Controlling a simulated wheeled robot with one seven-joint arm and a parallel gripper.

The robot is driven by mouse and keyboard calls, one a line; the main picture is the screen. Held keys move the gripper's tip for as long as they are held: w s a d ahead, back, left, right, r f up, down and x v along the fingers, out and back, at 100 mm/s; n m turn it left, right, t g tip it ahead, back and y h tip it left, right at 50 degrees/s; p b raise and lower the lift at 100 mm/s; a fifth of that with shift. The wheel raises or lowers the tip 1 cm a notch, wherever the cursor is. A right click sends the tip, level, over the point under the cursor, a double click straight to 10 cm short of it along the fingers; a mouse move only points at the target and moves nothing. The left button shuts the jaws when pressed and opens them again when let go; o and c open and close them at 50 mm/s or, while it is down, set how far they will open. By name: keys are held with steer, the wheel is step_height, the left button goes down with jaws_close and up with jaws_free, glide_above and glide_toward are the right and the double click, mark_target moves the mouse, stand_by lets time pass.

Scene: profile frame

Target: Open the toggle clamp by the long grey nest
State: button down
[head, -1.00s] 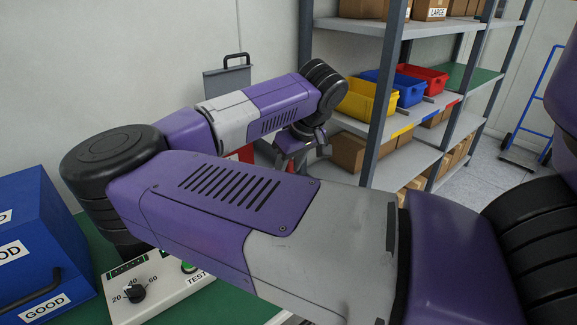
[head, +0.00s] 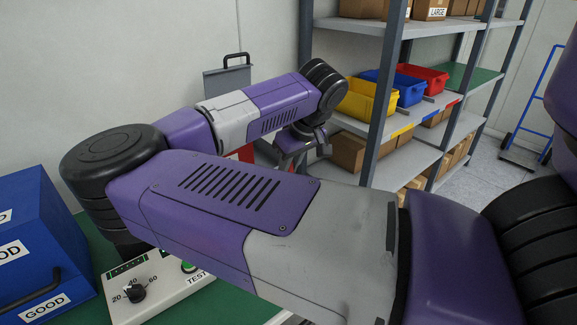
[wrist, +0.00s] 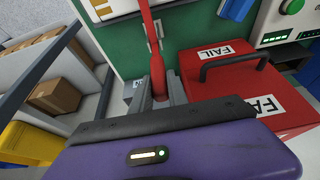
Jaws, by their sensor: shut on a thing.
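A red lever (wrist: 157,72), which looks like the toggle clamp's handle, runs down from the top edge of the wrist view. My gripper (wrist: 161,92) has its grey fingers closed around the lever's lower end. The clamp's base and arm cannot be made out. I cannot identify the long grey nest; a pale piece with yellow (wrist: 120,8) is cut off at the top. In the head view my gripper's purple body (head: 293,143) shows beyond my arm, and its fingertips are hidden.
A red FAIL box (wrist: 240,90) with a black handle stands close right of my gripper. A blue GOOD box (head: 35,240) and a test panel (head: 160,285) are on the green bench. Shelves with a yellow bin (head: 368,100) stand beyond my arm.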

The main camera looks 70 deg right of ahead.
stand_by(0.8)
steer(key=shift+w+d+f+g+y+p, duration=0.2)
steer(key=shift+w+d+g+y, duration=0.2)
steer(key=shift+w+g, duration=0.25)
steer(key=shift+w+d+f+g+y+p, duration=0.15)
steer(key=shift+w+d+g+y+p, duration=0.15)
steer(key=shift+w+g+y, duration=0.3)
steer(key=shift+w+d+f+g+y+p, duration=0.15)
steer(key=shift+w+d+g+y, duration=0.2)
steer(key=shift+w+g, duration=0.3)
steer(key=shift+s, duration=0.1)
steer(key=c, duration=1.3)
jaws_free()
steer(key=shift+r, duration=3.9)
